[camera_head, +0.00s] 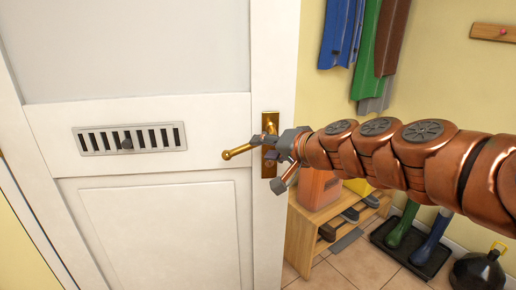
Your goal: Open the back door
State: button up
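The white back door (150,222) fills the left half of the view, with a pale upper pane and a slotted vent. Its brass lever handle (236,152) points left from a brass plate (270,121) near the door's right edge. My gripper (267,163) is at the handle's base, in front of the plate. Its grey fingers look spread apart, one above and one below. They partly hide the plate and the lever's root; I cannot tell whether they touch the lever. The lever looks nearly level, tilted slightly down to the left.
Right of the door, a wooden shelf (299,238) holds shoes and an orange container (318,190). Green and blue boots (402,226) stand on a black tray (436,262), with a dark round container (479,272) beside it. Some tiled floor is clear.

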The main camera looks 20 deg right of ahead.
jog(key=shift+s+d+r, duration=0.2)
jog(key=shift+s, duration=0.4)
